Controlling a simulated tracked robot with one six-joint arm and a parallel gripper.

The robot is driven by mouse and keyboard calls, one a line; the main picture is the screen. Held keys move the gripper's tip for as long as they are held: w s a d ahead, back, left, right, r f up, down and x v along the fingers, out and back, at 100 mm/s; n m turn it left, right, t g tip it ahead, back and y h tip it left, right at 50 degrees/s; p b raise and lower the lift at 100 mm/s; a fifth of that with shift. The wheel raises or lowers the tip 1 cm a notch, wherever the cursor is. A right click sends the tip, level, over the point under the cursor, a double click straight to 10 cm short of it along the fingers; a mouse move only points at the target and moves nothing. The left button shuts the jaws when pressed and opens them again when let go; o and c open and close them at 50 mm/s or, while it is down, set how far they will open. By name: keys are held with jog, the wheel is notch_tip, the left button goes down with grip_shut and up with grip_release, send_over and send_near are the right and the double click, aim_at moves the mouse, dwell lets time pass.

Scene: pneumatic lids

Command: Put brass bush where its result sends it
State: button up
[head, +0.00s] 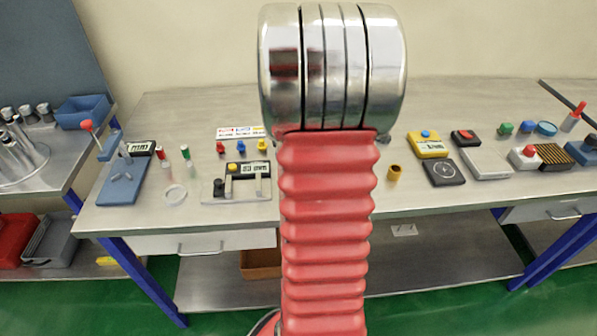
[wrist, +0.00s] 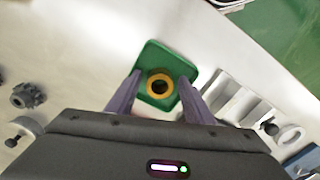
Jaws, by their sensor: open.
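In the wrist view, a brass-yellow ring with a dark hole (wrist: 160,86) sits on a green square pad (wrist: 154,53). It looks like a bush seen from above. My gripper (wrist: 160,78) is open, with one finger on each side of the ring; I cannot tell whether they touch it. In the head view, a small brass-coloured bush (head: 395,173) stands on the bench just right of my arm, with no green pad visible under it. I cannot tell whether both views show the same piece. My gripper is not visible in the head view.
The bench (head: 430,200) holds a blue gauge stand (head: 123,182), a grey fixture with a display (head: 240,187), a yellow meter (head: 428,144) and a black dial (head: 444,173). The wrist view shows a dark gear (wrist: 28,96) and a pale fixture (wrist: 240,104). My arm hides the bench's middle.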

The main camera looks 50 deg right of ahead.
jog(key=shift+r, duration=0.1)
notch_tip(320, 180, up, 12)
dwell(0.5)
dwell(0.7)
jog(key=w+a+r+n+t+h, duration=0.1)
jog(key=w+a+r, duration=0.1)
jog(key=a, duration=0.8)
jog(key=w+a+r+n+t, duration=0.1)
jog(key=w+a+r, duration=0.1)
jog(key=a, duration=0.7)
jog(key=s+a+f+n+t, duration=0.1)
jog(key=s+a, duration=0.2)
jog(key=a, duration=0.6)
jog(key=s+a+f+n+t+y, duration=0.1)
jog(key=s+a+n+t, duration=0.1)
jog(key=a, duration=0.7)
jog(key=shift+s+t, duration=0.3)
jog(key=shift+s, duration=0.2)
